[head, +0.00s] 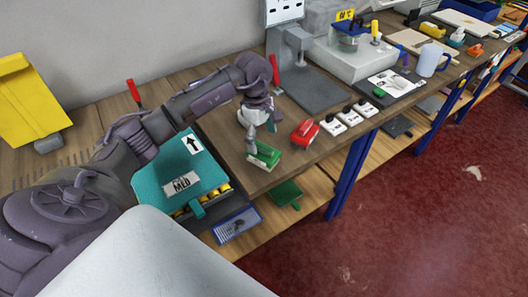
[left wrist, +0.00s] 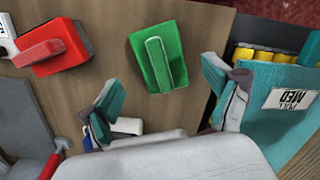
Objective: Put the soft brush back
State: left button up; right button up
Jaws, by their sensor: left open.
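A green block-like thing with a raised green grip (head: 264,155), which may be the soft brush, lies on the wooden bench top near its front edge. It also shows in the left wrist view (left wrist: 165,62), ahead of the fingers. My left gripper (head: 262,134) is open and empty, just behind the green thing. Its teal-tipped fingers show apart in the left wrist view (left wrist: 160,98), with nothing between them. A similar red thing (head: 305,132) lies to the right; it shows at upper left in the left wrist view (left wrist: 50,46). My right gripper is not in view.
A teal box lid marked MED (head: 165,166) stands left of the green thing. A flat green piece (head: 287,194) and a blue tray (head: 236,225) are on the lower shelf. White labelled blocks (head: 334,124) and a grey stand (head: 318,92) stand to the right.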

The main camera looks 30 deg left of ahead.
aim_at(260, 144)
pick_arm(q)
jog(key=r, duration=0.4)
jog(key=r+b, duration=0.1)
jog(key=r, duration=0.1)
jog(key=shift+a, duration=0.35)
